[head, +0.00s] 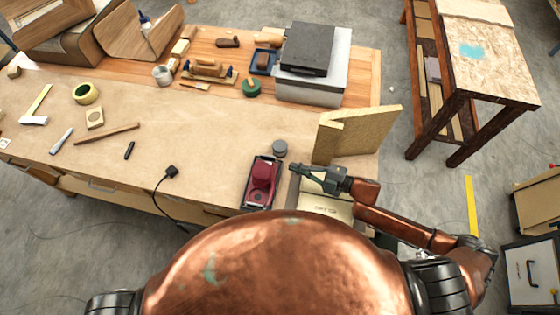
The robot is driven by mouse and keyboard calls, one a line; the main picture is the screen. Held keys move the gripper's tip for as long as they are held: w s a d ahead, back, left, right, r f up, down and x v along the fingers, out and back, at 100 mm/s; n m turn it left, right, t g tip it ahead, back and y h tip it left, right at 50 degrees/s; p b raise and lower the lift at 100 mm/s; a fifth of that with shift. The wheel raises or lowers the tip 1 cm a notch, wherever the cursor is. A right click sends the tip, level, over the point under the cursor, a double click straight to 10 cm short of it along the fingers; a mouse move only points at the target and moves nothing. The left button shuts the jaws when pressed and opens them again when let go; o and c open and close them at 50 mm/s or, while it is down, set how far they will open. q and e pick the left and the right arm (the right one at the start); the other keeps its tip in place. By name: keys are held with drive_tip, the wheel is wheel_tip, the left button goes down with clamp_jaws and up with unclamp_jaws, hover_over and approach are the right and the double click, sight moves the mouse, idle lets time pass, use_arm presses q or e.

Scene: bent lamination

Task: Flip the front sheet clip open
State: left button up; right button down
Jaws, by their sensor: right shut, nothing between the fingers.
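A dark red tool (263,178) that looks like a sheet sander sits in a dark tray (248,203) near the front edge of the bench. I cannot make out its front sheet clip at this size. My right gripper (299,170) is just right of the tool, its fingers pointing left towards it. The fingers are shut and empty. I see a gap between the fingertips and the tool's body, but cannot judge their height above the bench. My left gripper is not in view.
A pale lettered box (326,208) lies below my right gripper. An upright tan board piece (356,134) stands behind it. A small grey round tin (279,149) is beyond the tool. A black corded plug (171,171) lies left. Bare paper-covered bench (205,135) is free.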

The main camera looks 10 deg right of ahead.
sight(273, 164)
drive_tip(key=p+x, duration=0.1)
drive_tip(key=x, duration=0.7)
drive_tip(key=shift+x, duration=0.8)
drive_tip(key=shift+d, duration=0.1)
